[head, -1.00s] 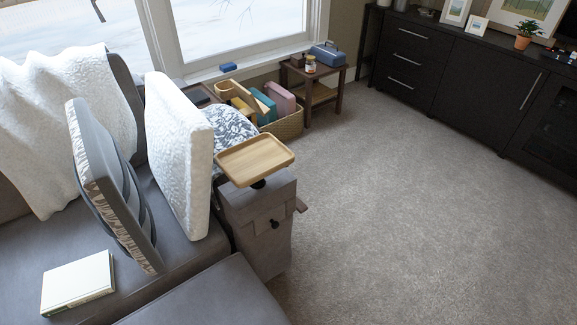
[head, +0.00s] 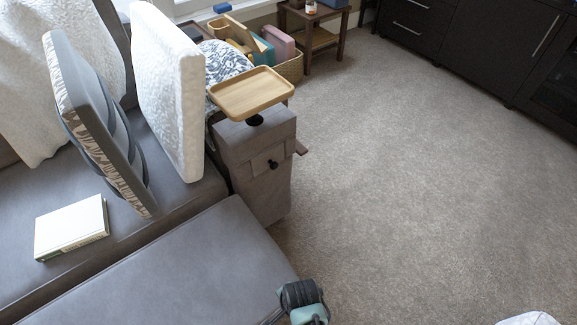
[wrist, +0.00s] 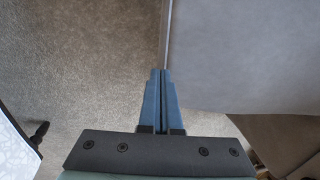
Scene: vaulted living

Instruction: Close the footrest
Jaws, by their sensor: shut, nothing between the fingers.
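The footrest (head: 190,275) is a grey padded panel extended out from the grey sofa, across the bottom of the head view. In the wrist view it (wrist: 245,50) fills the upper right, with its edge running up from the fingertips. My gripper (wrist: 161,72) has its blue fingers together and empty, at or very close to that edge; I cannot tell whether they touch it. In the head view my dark and teal wrist shows by the footrest's outer right corner, and the fingers cannot be made out.
The sofa arm (head: 255,150) carries a wooden tray (head: 250,93) and has a dark knob (head: 272,164) on its front. A book (head: 72,228) and upright cushions are on the seat. Carpet (head: 420,170) is open to the right. A white object (head: 530,319) is cut off at bottom right.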

